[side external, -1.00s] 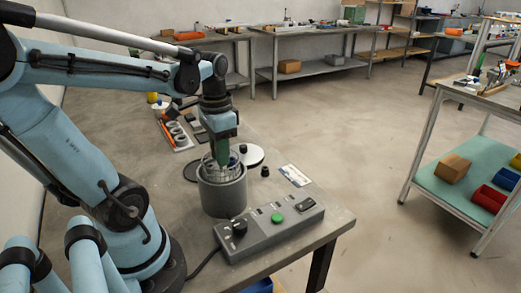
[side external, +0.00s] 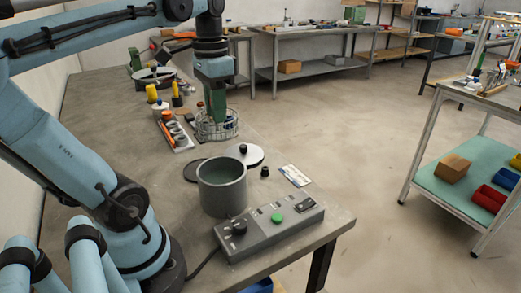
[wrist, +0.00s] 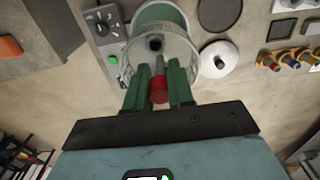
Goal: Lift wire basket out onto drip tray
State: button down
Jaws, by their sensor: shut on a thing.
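My gripper (side external: 215,110) has green fingers and is shut on the wire basket (side external: 217,129), a round silvery cage. The basket hangs upright, clear of the grey cylindrical pot (side external: 221,194), whose open top is uncovered. In the wrist view, the gripper (wrist: 159,88) holds a red-ended grip above the pale basket (wrist: 178,50), and the basket partly covers the pot (wrist: 163,12). A flat dark disc (side external: 191,170) lies beside the pot; I cannot tell whether it is the drip tray.
A white round lid (side external: 254,157) with a black knob lies behind the pot. A grey control box (side external: 270,230) with a green button stands in front. A rack with orange and ring-shaped parts (side external: 175,135) lies left of the basket. Bare table shows further left.

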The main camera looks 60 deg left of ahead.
jog(key=shift+r, duration=4.45)
jog(key=w+a+f+n, duration=0.3)
jog(key=a+f, duration=0.6)
jog(key=f, duration=0.2)
jog(key=shift+s+a+f+n, duration=0.55)
jog(key=shift+a+f, duration=0.55)
jog(key=shift+f, duration=1.75)
jog(key=shift+s+a+f+n, duration=0.5)
jog(key=shift+a+f, duration=0.55)
jog(key=shift+f, duration=1.85)
jog(key=shift+s+a+f+n, duration=0.55)
jog(key=shift+a+f, duration=0.55)
jog(key=shift+f, duration=1.75)
jog(key=shift+f, duration=0.5)
jog(key=c, duration=0.9)
grip_release()
